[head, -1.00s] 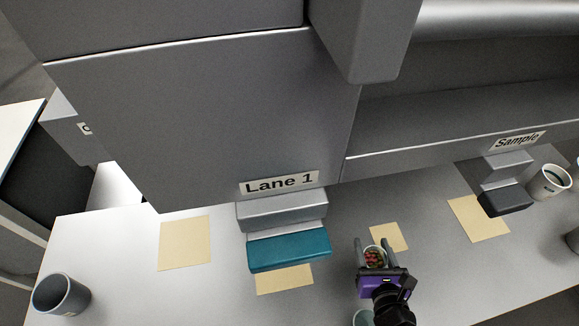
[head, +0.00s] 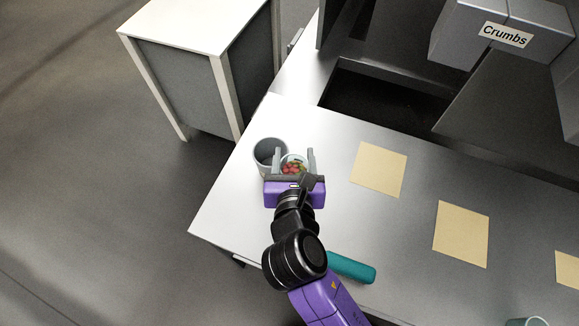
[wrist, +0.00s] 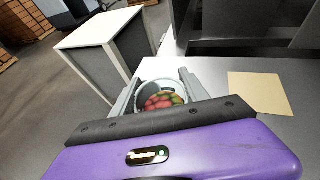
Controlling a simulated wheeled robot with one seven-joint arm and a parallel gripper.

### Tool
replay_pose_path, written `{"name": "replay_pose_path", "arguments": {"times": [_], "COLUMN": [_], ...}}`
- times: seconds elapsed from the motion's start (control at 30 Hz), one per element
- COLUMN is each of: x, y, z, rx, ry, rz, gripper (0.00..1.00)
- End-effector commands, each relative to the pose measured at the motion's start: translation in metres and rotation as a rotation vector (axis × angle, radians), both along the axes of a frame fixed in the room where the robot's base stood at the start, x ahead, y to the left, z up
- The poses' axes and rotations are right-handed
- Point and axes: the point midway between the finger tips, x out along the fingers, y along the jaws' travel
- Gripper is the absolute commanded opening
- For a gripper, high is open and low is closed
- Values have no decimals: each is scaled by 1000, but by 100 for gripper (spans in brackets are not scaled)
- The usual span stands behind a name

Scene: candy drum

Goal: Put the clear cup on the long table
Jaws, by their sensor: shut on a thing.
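The clear cup (head: 293,158) with red and green candies in it is between the fingers of my gripper (head: 295,160). The gripper is shut on it, and the cup looks upright. In the wrist view the cup (wrist: 160,87) shows between both fingers, its lower part hidden by the gripper body. It is over the left end of a long grey table (head: 235,200); I cannot tell whether it touches the top. A white-topped table (head: 190,25) stands apart, beyond the left end.
A grey cup (head: 266,150) stands just behind and left of the clear cup, very close to it. Tan squares (head: 379,168) lie to the right. A teal bar (head: 350,267) shows beside my arm. A machine part labelled Crumbs (head: 505,35) hangs at upper right.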

Motion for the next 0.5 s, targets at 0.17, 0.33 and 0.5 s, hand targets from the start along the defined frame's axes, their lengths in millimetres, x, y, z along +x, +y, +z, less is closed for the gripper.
{"name": "replay_pose_path", "arguments": {"times": [0.17, 0.33, 0.5], "x": [-6, -11, -13], "y": [48, 63, 64], "z": [45, 57, 26], "rx": [2, -5, -11], "ry": [0, 7, 12], "rz": [20, 27, 27], "gripper": [3, 3, 3]}}
